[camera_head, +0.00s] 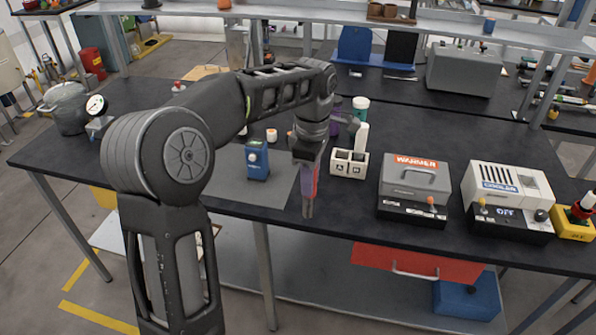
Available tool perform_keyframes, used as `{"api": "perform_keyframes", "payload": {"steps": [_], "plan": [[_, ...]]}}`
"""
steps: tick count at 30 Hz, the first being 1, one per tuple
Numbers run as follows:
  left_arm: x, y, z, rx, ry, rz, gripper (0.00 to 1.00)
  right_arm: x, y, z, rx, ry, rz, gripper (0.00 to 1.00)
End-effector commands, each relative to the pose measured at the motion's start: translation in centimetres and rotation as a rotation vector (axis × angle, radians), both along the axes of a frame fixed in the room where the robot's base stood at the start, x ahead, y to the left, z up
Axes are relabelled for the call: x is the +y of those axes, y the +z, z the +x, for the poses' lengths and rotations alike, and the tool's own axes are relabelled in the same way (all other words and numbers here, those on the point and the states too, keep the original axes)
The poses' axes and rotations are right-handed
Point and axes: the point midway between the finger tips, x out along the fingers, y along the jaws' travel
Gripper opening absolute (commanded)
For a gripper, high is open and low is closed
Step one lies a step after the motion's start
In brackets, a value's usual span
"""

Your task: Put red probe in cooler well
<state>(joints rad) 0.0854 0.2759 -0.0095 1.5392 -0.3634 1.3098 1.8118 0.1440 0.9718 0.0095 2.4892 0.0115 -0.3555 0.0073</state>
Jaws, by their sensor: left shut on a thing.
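My left gripper (308,212) points down over the front part of the table, left of the warmer. It is shut on a narrow red thing, seemingly the red probe (317,178), mostly hidden by the fingers. The cooler (508,187) is a white box with a blue "COOLER" label and slots on top. Its black base reads "OFF". It stands at the right of the table, well away from my left gripper. Its well cannot be made out clearly. My right gripper is not in view.
The grey warmer (414,182) stands between my left gripper and the cooler. A white block marked A and B (348,163) is beside the gripper. A blue device (257,160) stands to its left. A yellow-based item (573,224) sits right of the cooler.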

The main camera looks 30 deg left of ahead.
Motion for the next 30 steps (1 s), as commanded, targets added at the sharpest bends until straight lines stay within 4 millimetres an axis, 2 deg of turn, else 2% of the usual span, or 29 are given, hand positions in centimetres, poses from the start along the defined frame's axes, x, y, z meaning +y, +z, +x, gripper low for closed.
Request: {"api": "perform_keyframes", "payload": {"steps": [8, 15, 19, 24, 30], "plan": [[-3.6, -3.0, 1.0, 0.004, -0.515, -0.001, 0.00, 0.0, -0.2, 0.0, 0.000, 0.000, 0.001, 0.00], [-8.7, -7.1, 1.7, 0.007, -1.260, -0.005, 0.00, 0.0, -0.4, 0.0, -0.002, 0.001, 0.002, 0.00], [-10.8, -8.7, 1.7, 0.005, -1.579, -0.005, 0.00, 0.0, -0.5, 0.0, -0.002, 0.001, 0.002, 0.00], [-12.2, -9.7, 1.7, 0.004, -1.787, -0.006, 0.00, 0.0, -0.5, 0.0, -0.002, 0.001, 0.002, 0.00], [-12.4, -9.8, 1.7, 0.002, -1.819, -0.006, 0.00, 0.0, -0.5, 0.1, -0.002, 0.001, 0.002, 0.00]]}}
